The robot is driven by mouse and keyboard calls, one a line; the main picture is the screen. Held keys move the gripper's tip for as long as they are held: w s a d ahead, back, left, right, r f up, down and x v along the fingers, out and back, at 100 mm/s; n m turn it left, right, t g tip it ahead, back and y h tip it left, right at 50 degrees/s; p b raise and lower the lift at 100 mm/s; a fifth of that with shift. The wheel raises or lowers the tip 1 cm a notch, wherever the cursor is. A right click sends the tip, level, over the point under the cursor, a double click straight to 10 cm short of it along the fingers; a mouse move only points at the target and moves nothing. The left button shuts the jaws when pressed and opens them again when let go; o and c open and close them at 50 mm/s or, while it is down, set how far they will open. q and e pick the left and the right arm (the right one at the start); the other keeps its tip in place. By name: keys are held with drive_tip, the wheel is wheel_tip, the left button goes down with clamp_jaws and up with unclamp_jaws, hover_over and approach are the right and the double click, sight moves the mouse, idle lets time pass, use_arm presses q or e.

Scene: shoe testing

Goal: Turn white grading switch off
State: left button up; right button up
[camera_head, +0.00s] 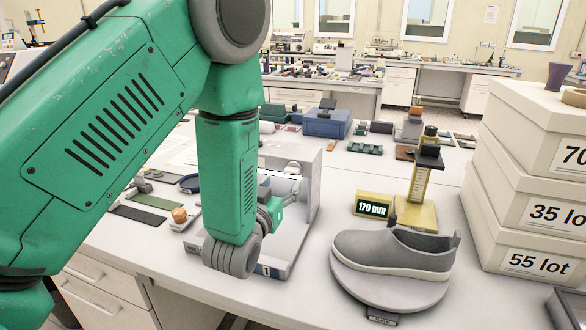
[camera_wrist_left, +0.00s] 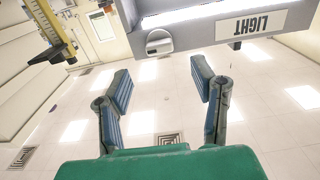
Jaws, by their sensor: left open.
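A grey-white box-like booth (camera_head: 309,200) stands on the table, partly hidden behind my left arm. In the left wrist view its edge carries a LIGHT label (camera_wrist_left: 251,26), seen upside down, and a small round white switch (camera_wrist_left: 159,42) beside it. I cannot tell which way the switch is set. My left gripper (camera_head: 290,193) is at the booth's opening, partly covered by my own wrist. In the left wrist view the gripper (camera_wrist_left: 160,80) is open and empty, with the switch beyond the gap between its fingers, apart from them. My right gripper is not in view.
A grey shoe (camera_head: 395,250) rests on a round stand right of the booth. Behind it are a yellow height gauge (camera_head: 416,207) and a display (camera_head: 373,205) reading 170 mm. Stacked boxes (camera_head: 532,205) fill the right side. A blue case (camera_head: 327,123) sits further back.

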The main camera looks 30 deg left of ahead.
sight(291, 172)
use_arm(q)
drive_tip(key=x, duration=0.6)
drive_tip(key=shift+w+d+p, duration=0.1)
drive_tip(key=shift+d+p, duration=0.1)
drive_tip(key=shift+p, duration=0.15)
drive_tip(key=shift+w+a+f, duration=0.15)
drive_tip(key=shift+w+a, duration=0.35)
drive_tip(key=shift+w, duration=0.1)
drive_tip(key=shift+d, duration=0.25)
drive_tip(key=c, duration=1.1)
